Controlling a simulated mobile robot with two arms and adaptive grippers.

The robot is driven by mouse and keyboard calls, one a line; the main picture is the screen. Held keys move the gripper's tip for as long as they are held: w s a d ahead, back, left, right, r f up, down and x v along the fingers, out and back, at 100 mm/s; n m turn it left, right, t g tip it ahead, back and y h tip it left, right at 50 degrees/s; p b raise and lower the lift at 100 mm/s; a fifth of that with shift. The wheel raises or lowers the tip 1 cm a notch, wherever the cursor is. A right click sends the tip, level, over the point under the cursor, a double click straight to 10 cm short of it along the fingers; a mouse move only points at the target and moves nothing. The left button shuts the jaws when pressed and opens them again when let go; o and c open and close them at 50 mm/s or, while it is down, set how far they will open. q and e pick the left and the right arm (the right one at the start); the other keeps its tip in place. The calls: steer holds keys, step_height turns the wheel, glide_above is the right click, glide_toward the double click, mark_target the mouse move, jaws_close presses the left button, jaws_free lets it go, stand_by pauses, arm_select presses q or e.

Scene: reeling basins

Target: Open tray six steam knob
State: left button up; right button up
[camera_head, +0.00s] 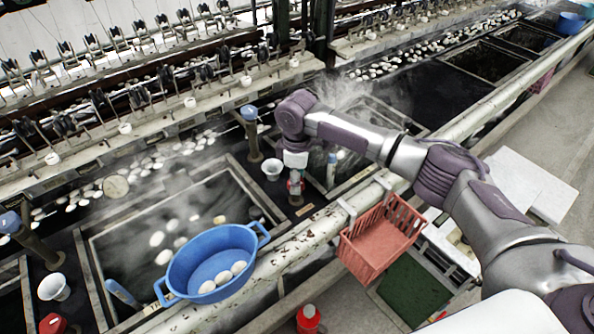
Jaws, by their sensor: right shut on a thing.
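My right arm comes in from the right and reaches over the basins. My right gripper (296,183) points down at the divider between two basins. It is shut on a red steam knob (294,188), which is mostly hidden by the fingers. I cannot tell how far the knob is turned. Another red knob (52,323) shows at the lower left edge. My left gripper is not in view.
A blue colander (212,262) with a few cocoons sits over the near basin's front edge. A red crate (381,236) hangs on the front rail. A white cup (272,169) and a blue-topped post (250,133) stand close to my right gripper. Steam drifts over the basins.

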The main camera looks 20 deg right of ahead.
steer(key=n+p, duration=0.1)
steer(key=n, duration=0.2)
steer(key=shift+r+p, duration=0.15)
steer(key=shift+p, duration=0.15)
steer(key=n+p, duration=0.1)
steer(key=n, duration=0.1)
steer(key=shift+w+n, duration=0.1)
steer(key=shift+n, duration=0.2)
steer(key=n, duration=0.3)
steer(key=shift+p, duration=0.35)
steer(key=shift+w+a+n, duration=0.1)
steer(key=shift+n, duration=1.4)
steer(key=o, duration=1.1)
steer(key=shift+o, duration=0.2)
